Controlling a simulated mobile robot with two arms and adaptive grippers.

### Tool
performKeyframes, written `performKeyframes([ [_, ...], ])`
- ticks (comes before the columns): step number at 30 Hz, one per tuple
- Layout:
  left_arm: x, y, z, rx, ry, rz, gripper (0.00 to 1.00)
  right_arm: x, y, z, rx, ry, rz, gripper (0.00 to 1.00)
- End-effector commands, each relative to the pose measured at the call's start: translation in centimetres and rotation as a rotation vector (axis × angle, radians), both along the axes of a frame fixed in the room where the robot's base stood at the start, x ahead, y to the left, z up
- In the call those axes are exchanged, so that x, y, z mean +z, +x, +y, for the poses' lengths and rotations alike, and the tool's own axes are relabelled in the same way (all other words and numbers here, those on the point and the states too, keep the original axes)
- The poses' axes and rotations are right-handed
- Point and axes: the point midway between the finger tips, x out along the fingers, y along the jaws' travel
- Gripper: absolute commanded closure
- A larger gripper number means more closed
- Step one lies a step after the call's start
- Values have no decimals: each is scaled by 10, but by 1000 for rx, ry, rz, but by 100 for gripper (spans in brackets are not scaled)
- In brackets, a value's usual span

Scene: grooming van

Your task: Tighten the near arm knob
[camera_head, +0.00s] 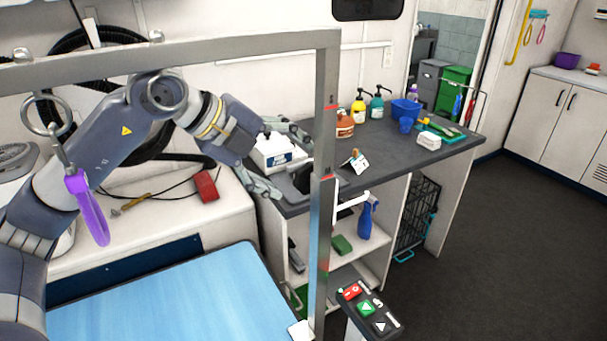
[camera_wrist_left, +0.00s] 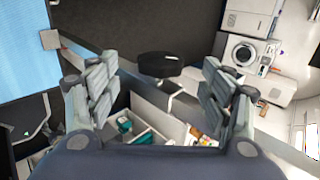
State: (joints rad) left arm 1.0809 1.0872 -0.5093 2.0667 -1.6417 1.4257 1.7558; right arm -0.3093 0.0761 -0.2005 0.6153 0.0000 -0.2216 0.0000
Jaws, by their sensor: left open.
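The black arm knob (camera_head: 303,178) sits at the grey metal post (camera_head: 324,220) of the grooming arm. My left gripper (camera_head: 294,169) comes in from the left, with its two fingers spread on either side of the knob's left part in the head view. In the left wrist view the black knob (camera_wrist_left: 160,65) shows ahead, between the spread fingers (camera_wrist_left: 158,90), with nothing held. A gap seems to remain between knob and fingers. My right gripper is not in view.
The blue grooming table (camera_head: 165,300) lies below the frame. A purple loop (camera_head: 88,205) hangs from the overhead bar (camera_head: 230,46). A dark counter (camera_head: 385,150) behind the post carries bottles and a white box (camera_head: 277,152). A button panel (camera_head: 368,310) stands at the bottom.

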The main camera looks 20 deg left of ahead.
Motion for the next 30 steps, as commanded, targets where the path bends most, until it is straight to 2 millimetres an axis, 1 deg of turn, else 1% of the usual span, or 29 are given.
performKeyframes([
  [3, -14, 11, -10, -3, -1, 5, 27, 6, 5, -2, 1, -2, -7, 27],
  [9, -33, 28, -22, -2, -2, 3, 27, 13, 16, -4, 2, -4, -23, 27],
  [15, -41, 34, -27, -1, -2, 0, 27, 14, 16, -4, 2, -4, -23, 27],
  [21, -41, 34, -27, -2, -1, 0, 27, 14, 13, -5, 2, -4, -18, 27],
  [22, -41, 34, -27, -2, -1, 0, 29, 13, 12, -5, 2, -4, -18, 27],
  [23, -41, 34, -27, -2, -1, 0, 36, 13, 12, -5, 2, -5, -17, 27],
  [24, -41, 34, -27, -2, -1, 0, 45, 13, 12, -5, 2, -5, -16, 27],
  [26, -41, 34, -26, -2, -1, 0, 59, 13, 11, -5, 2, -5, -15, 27],
  [27, -41, 34, -26, -2, -1, 0, 68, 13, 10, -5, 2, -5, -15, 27],
  [28, -41, 34, -26, -1, -1, -1, 72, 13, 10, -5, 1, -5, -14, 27],
  [30, -41, 34, -26, -2, -1, 0, 72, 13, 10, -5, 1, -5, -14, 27],
])
